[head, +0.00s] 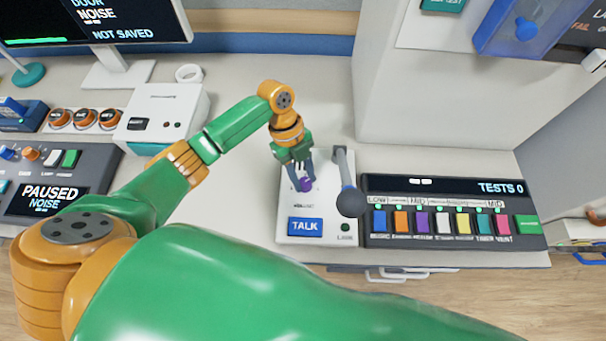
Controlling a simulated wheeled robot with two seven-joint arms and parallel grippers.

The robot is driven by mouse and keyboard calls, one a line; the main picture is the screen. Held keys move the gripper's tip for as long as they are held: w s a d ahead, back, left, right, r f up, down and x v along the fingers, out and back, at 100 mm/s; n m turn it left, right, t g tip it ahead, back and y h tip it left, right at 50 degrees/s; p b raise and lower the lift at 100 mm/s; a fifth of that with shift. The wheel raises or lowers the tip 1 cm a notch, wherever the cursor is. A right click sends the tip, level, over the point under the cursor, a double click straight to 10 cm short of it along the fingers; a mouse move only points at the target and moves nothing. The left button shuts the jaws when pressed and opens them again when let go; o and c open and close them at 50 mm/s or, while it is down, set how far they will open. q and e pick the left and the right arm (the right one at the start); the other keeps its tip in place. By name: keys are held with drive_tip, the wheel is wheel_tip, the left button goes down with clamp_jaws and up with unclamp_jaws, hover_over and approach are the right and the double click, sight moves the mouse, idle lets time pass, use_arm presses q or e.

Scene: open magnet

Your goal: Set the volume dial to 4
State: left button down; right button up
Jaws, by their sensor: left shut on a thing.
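A small purple dial (306,185) sits on the white panel (293,228) that carries a blue TALK button. My left gripper (301,183) reaches down over this panel from above and is shut on the purple dial. The fingers cover part of the dial, and no scale or number around it can be read. My right gripper is not in view.
A grey microphone (350,201) on a stalk stands close to the right of my left gripper. A dark console (455,184) with several coloured keys lies further right. A white box (163,113) stands left, below the monitor (92,20).

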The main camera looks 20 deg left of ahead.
use_arm(q)
drive_tip(key=c, duration=0.5)
unclamp_jaws()
drive_tip(key=b+v, duration=0.1)
drive_tip(key=v, duration=0.6)
drive_tip(key=shift+d+r, duration=0.1)
